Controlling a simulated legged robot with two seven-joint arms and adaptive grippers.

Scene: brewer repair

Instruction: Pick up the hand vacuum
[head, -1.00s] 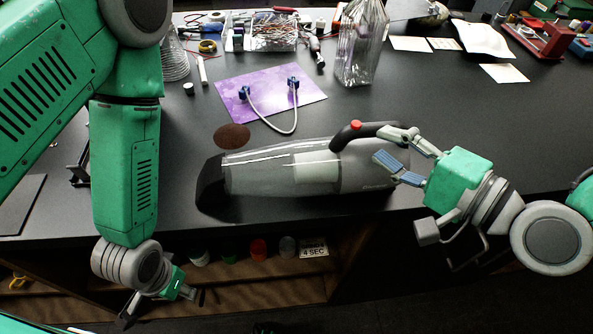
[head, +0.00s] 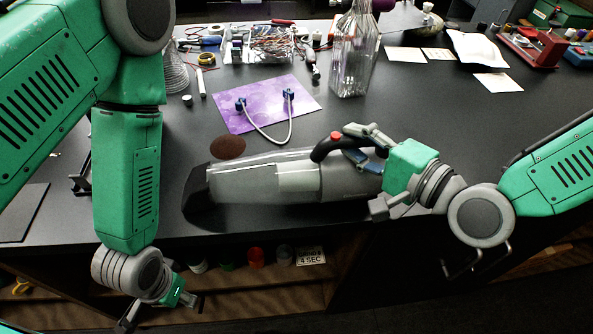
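The hand vacuum (head: 255,183) lies on the dark table near its front edge, with its dark nozzle to the left and its black handle with a red button to the right. My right gripper (head: 362,147) is at the handle, one finger above it and the other in front of or below it. I cannot tell whether the fingers are closed on the handle. The rear end of the vacuum is partly hidden by the gripper. My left gripper (head: 155,306) hangs low in front of the table, away from the vacuum, and its fingers are small and dark.
A purple sheet (head: 305,95) with a bent tube lies behind the vacuum. A brown disc (head: 228,147) lies close behind the nozzle. A clear glass bottle (head: 354,60) stands behind the handle. Tools and a parts tray (head: 272,44) are at the back. Jars stand on a shelf below.

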